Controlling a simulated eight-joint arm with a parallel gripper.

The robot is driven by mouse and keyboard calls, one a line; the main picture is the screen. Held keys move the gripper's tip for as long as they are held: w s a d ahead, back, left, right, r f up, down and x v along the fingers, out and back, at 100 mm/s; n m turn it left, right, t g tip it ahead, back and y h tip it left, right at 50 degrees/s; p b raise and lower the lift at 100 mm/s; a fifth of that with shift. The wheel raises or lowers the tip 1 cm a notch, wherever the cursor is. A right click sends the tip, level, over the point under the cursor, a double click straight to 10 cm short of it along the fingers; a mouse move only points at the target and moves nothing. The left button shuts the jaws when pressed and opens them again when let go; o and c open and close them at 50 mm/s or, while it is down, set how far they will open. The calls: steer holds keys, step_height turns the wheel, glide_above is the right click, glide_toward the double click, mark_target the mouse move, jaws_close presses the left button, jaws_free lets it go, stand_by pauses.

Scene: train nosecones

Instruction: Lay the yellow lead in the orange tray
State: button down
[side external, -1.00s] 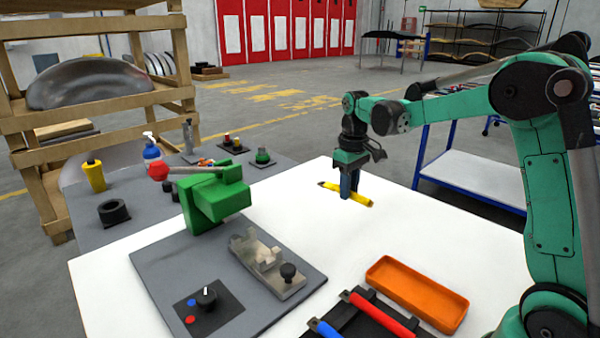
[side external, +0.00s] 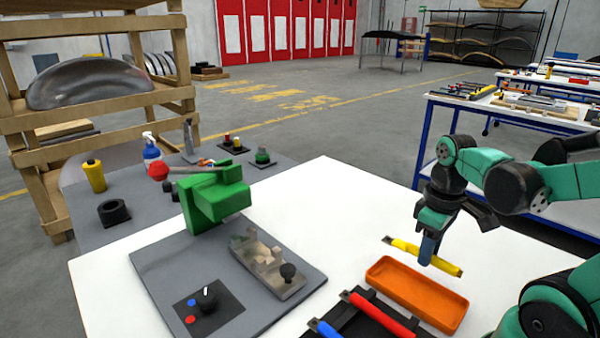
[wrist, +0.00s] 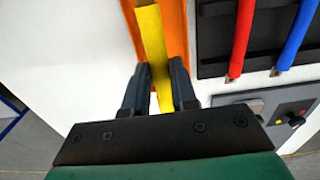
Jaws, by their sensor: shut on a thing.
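The yellow lead (side external: 445,266) is a slim yellow bar with a dark tip, held in the air. My gripper (side external: 428,250) is shut on it near its middle. In the wrist view my gripper (wrist: 160,88) has its two dark fingers on either side of the yellow lead (wrist: 154,45). The orange tray (side external: 388,290) is a long, shallow, empty tray on the white table, just below and in front of the lead in the side view. In the wrist view the orange tray (wrist: 178,30) shows behind the lead, partly hidden by it.
A black rack holding a red bar (side external: 375,312) and a blue bar (side external: 325,329) stands beside the tray. A grey plate with a green vise (side external: 213,197), a metal fixture (side external: 268,265) and a knob panel (side external: 208,304) lies at left. The white table behind the tray is clear.

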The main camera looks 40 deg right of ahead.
steer(key=shift+f, duration=2.7)
steer(key=c, duration=0.6)
jaws_free()
steer(key=shift+r, duration=0.15)
steer(key=shift+r, duration=2.7)
